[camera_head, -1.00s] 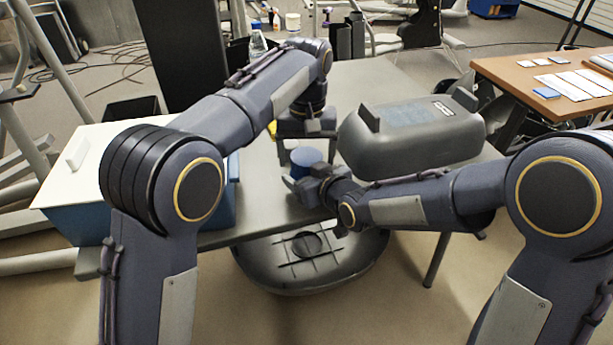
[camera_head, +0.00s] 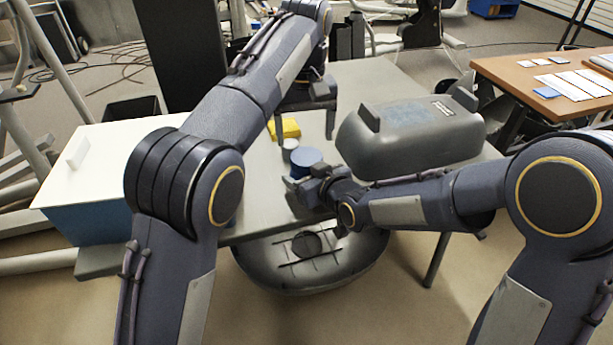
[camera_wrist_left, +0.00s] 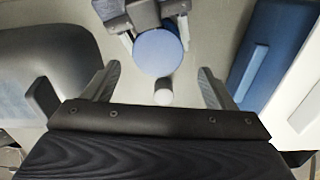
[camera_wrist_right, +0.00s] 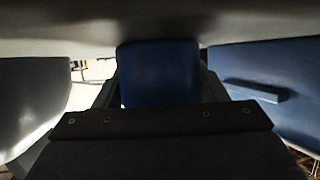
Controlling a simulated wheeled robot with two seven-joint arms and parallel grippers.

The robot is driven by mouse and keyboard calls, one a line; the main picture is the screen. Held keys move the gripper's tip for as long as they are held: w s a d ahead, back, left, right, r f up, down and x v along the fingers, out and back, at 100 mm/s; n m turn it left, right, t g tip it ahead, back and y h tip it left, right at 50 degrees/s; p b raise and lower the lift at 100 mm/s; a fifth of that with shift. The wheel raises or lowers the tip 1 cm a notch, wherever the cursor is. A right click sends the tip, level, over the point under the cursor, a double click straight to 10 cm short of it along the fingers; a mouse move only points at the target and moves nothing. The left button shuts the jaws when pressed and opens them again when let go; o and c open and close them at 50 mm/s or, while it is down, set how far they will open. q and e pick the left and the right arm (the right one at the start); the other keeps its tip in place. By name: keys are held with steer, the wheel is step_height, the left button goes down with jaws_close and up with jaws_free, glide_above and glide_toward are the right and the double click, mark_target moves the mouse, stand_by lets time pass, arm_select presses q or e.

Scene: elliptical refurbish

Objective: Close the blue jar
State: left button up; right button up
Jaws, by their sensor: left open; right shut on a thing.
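The blue jar (camera_head: 306,162) stands upright on the grey table, with a flat, round blue top. In the left wrist view the top (camera_wrist_left: 158,52) fully covers it from above; I cannot make out a seam. My right gripper (camera_head: 308,180) is shut around the jar's side; the blue body (camera_wrist_right: 158,75) fills the jaws in the right wrist view. My left gripper (camera_head: 306,128) is open and empty, above and behind the jar, fingers pointing down and apart from it. In its wrist view the left fingers (camera_wrist_left: 158,70) are spread wide.
A small white cylinder (camera_head: 290,144) stands just behind the jar, with a yellow block (camera_head: 285,128) farther back. A large grey case (camera_head: 410,140) is to the right. A blue box with a white lid (camera_head: 105,165) is at left.

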mark_target(306, 155)
arm_select(q)
steer(key=shift+s+d+r+n, duration=0.1)
steer(key=shift+d+r+n, duration=0.05)
steer(key=shift+r+n, duration=0.8)
steer(key=shift+f, duration=3.95)
steer(key=shift+c, duration=0.5)
steer(key=c, duration=0.9)
steer(key=m, duration=0.3)
steer(key=shift+m, duration=0.35)
steer(key=o, duration=1.1)
steer(key=shift+r, duration=0.1)
